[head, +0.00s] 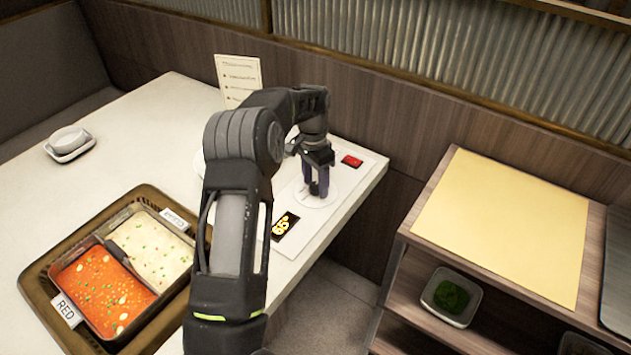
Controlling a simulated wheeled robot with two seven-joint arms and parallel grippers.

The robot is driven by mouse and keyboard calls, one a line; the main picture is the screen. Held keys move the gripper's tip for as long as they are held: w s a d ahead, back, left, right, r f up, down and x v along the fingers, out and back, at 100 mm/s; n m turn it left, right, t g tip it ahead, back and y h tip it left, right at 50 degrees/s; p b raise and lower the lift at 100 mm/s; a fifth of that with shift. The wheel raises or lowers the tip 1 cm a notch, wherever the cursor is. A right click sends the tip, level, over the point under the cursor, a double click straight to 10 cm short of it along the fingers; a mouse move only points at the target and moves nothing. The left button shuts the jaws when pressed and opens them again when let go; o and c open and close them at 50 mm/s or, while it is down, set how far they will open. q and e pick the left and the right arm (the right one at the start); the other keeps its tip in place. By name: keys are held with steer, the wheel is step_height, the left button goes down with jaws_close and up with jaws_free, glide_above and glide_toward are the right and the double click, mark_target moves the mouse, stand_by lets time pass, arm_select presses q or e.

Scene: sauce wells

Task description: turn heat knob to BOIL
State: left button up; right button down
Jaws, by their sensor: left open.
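The heat control panel (334,213) is a pale plate at the right end of the white table. It carries a round white dial (330,199), a small black display (285,226) with yellow digits that look like 65°, and a red button or light (352,161). My left gripper (318,192) points down over the dial, its dark purplish fingers open around its middle. The knob is mostly hidden by the fingers, so I cannot tell its setting or whether they touch it. I see no BOIL mark. My right gripper is out of view.
A two-part pot (122,262) of red and pale soup sits in a woven tray (40,283) at left. A small white dish (70,143) and menu card (238,77) are farther back. A wooden cart (500,225) with a green-filled bowl (451,297) stands at right.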

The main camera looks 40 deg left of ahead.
mark_target(315, 184)
arm_select(q)
steer(key=shift+r, duration=0.15)
steer(key=r, duration=0.7)
steer(key=shift+w+a+r, duration=0.1)
steer(key=shift+a+r, duration=0.1)
steer(key=shift+r, duration=0.05)
